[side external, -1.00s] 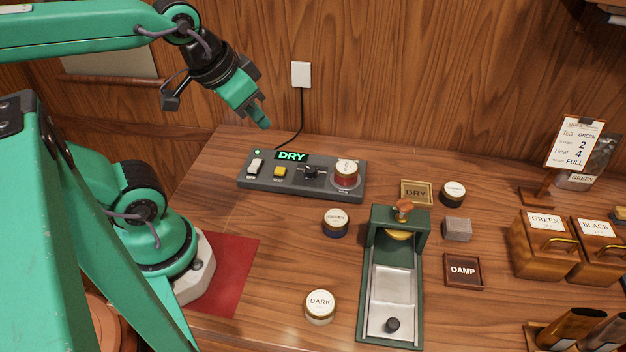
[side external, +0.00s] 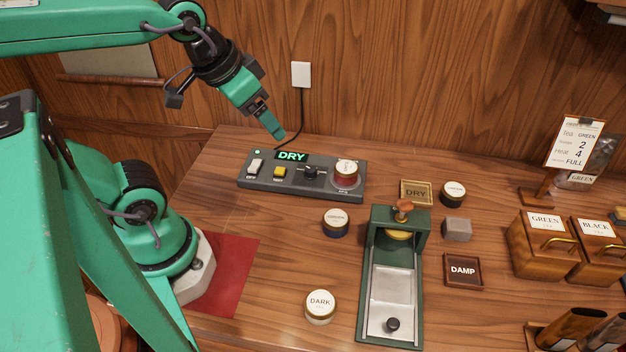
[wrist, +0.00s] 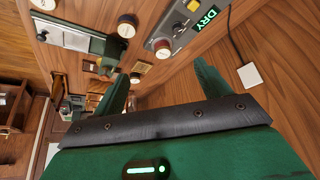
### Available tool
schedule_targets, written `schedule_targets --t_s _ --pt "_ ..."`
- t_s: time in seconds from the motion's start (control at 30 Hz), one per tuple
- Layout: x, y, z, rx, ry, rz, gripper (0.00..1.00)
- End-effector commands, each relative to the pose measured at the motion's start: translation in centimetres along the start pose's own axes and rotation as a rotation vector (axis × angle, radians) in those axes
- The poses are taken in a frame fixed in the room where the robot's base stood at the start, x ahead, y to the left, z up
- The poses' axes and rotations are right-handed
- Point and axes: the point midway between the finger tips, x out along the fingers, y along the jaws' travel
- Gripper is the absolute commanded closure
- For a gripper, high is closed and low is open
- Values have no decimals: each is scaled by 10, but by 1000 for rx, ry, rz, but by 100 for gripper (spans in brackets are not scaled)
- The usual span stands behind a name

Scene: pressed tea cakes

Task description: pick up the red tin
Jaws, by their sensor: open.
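The red tin (side external: 346,175) has a pale labelled lid and stands upright on the right end of the grey control box (side external: 260,181). In the wrist view the red tin (wrist: 163,51) shows between my fingers but farther off, at the end of the box. My gripper (side external: 278,136) is open and empty. It is above and to the left of the red tin, in front of the wall, clear of the tin. In the wrist view both fingers of my gripper (wrist: 161,68) are apart.
A blue tin (side external: 335,223), a dark tin (side external: 453,193) and a pale tin (side external: 320,306) stand on the table. A green press (side external: 421,285) stands right of the box. A cord (side external: 302,108) runs up the wall behind. Bare table lies left of the blue tin.

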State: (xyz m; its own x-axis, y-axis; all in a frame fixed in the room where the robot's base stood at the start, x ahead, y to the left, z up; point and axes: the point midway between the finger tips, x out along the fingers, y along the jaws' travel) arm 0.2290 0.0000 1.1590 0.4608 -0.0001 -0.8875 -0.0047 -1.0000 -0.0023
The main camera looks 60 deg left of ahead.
Motion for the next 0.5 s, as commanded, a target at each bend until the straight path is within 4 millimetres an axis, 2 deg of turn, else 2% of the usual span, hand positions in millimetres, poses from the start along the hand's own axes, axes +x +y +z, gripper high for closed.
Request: schedule_targets --t_s 0.27,0.5 --pt "15 1 -24 27 -73 3 25" --pt "41 2 -51 60 -158 8 25"
